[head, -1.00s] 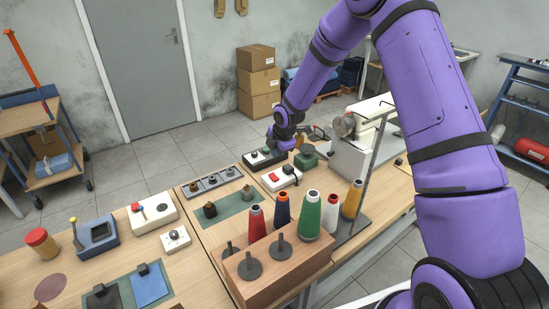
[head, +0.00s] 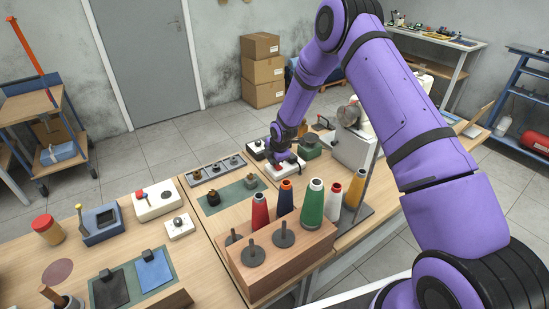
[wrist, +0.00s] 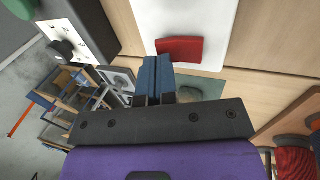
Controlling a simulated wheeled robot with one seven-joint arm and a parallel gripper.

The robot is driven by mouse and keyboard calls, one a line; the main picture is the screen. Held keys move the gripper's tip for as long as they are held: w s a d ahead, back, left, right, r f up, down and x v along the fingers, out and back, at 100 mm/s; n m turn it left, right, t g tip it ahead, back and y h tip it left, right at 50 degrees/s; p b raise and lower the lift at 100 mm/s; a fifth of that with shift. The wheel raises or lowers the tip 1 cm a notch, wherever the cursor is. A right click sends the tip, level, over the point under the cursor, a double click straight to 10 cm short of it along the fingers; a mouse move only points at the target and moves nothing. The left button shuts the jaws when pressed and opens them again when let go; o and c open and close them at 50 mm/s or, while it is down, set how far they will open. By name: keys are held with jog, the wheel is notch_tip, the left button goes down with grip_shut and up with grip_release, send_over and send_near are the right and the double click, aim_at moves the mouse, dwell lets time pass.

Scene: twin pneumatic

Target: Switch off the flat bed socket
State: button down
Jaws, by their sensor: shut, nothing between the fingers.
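A white socket box (head: 273,172) with a red rocker switch (wrist: 180,49) sits on the far end of the bench; no label on it can be read. In the wrist view its white top (wrist: 205,22) fills the upper middle. My gripper (head: 284,163) is over this box in the head view and hides most of its top. In the wrist view my gripper (wrist: 158,62) has its blue fingers together and empty, with the tips close to the left end of the red rocker. I cannot tell whether they touch it, or which way the rocker is tipped.
A dark box with knobs (head: 256,149) stands just behind the white box, and a green block (head: 309,151) behind and to its right. Thread cones (head: 315,205) on a wooden rack (head: 262,285) stand in front. Another white box (head: 156,205) with a red-topped control lies left.

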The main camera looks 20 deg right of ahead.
aim_at(275, 167)
jog(key=shift+f, duration=0.1)
jog(key=shift+w+a+f+g, duration=0.1)
jog(key=shift+w+f+g, duration=0.05)
jog(key=shift+g, duration=0.15)
jog(key=shift+s, duration=0.2)
jog(key=shift+s+d+r, duration=0.2)
jog(key=shift+s+d, duration=0.05)
jog(key=shift+s, duration=0.3)
dwell(0.3)
jog(key=shift+r, duration=0.25)
notch_tip(275, 167, up, 14)
jog(key=shift+f, duration=0.25)
